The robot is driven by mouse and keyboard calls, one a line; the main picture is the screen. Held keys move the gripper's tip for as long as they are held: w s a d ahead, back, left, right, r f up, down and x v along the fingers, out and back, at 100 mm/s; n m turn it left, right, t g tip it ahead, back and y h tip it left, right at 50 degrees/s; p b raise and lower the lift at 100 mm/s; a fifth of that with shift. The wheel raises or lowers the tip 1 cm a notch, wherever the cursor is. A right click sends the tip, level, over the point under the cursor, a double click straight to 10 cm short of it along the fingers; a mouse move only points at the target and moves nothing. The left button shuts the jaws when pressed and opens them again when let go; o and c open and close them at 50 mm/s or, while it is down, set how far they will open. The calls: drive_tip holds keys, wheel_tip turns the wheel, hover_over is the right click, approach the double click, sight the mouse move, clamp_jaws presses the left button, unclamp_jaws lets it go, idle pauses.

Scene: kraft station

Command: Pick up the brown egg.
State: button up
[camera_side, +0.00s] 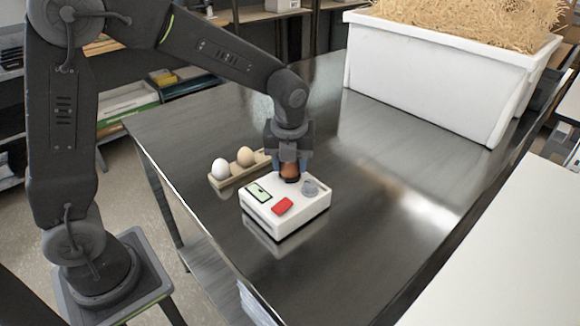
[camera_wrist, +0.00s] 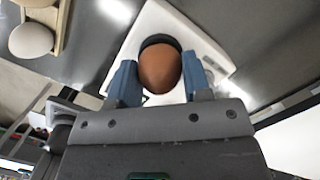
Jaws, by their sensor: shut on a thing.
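The brown egg (camera_wrist: 160,68) sits between the two blue fingers of my gripper (camera_wrist: 160,82) in the wrist view. My gripper is shut on it, with a finger against each side. In the side view the brown egg (camera_side: 289,171) shows below my gripper (camera_side: 290,165), over the back part of a white box-shaped device (camera_side: 285,222). A dark round opening or cup shows around the egg's far side in the wrist view. I cannot tell whether the egg still touches it.
A wooden egg holder (camera_side: 232,179) left of the device carries a white egg (camera_side: 220,168) and a tan egg (camera_side: 245,156). The device has a screen (camera_side: 258,192), a red button (camera_side: 282,206) and a grey knob (camera_side: 310,187). A white straw-filled bin (camera_side: 430,80) stands behind. The metal table's right side is clear.

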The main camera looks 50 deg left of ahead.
drive_tip(key=shift+r, duration=0.1)
drive_tip(key=shift+r, duration=0.55)
wheel_tip(320, 180, up, 3)
drive_tip(key=shift+f, duration=0.2)
drive_tip(key=s+a+r, duration=0.4)
drive_tip(key=a+r, duration=0.3)
drive_tip(key=a, duration=0.3)
drive_tip(key=shift+w+a+f+n+g+h, duration=0.2)
drive_tip(key=shift+w+a+f+n+g, duration=0.45)
drive_tip(key=shift+w+f+n, duration=2.6)
drive_tip(key=shift+a+f+n+g+h, duration=0.3)
drive_tip(key=shift+a+f+n, duration=0.95)
drive_tip(key=shift+n, duration=4.5)
drive_tip(key=shift+w+a+f+n+g+h, duration=0.1)
drive_tip(key=shift+w+a+f+n+g, duration=0.45)
drive_tip(key=shift+w+f+n, duration=2.75)
drive_tip(key=shift+s+f+n, duration=0.1)
drive_tip(key=shift+s+n, duration=1.1)
drive_tip(key=shift+s, duration=0.5)
